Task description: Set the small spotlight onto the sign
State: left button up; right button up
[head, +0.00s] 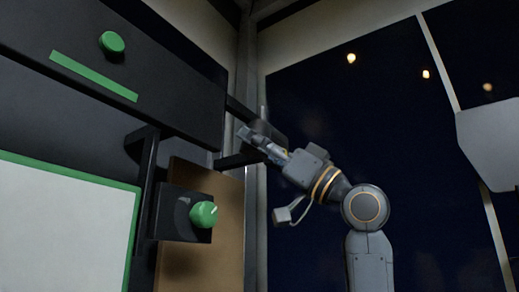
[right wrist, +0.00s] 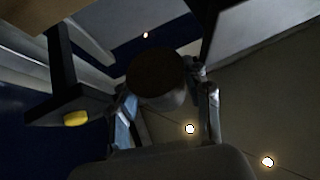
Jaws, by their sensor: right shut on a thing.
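My right gripper (head: 252,138) reaches in from the right, beside the right end of a dark overhead panel. It is shut on a dark, round-ended thing, which I take for the small spotlight (right wrist: 157,76); it sits between the two fingers in the right wrist view (right wrist: 168,98). In the head view the spotlight is hard to tell from the dark parts behind the gripper. I cannot tell for sure which part is the sign; a white board with a green border (head: 60,235) stands at lower left. My left gripper is not in view.
The dark overhead panel (head: 150,75) carries a green knob (head: 112,43) and a green strip (head: 93,76). A dark box with a green knob (head: 204,214) juts out below, before a brown panel (head: 225,255). A dark bracket with a yellow end (right wrist: 76,118) is near the gripper.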

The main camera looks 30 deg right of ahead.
jog(key=shift+r+y, duration=0.1)
jog(key=shift+y, duration=0.2)
jog(key=o, duration=1.2)
jog(key=shift+c, duration=0.2)
jog(key=shift+d, duration=0.1)
jog(key=v, duration=1.2)
jog(key=shift+w, duration=0.1)
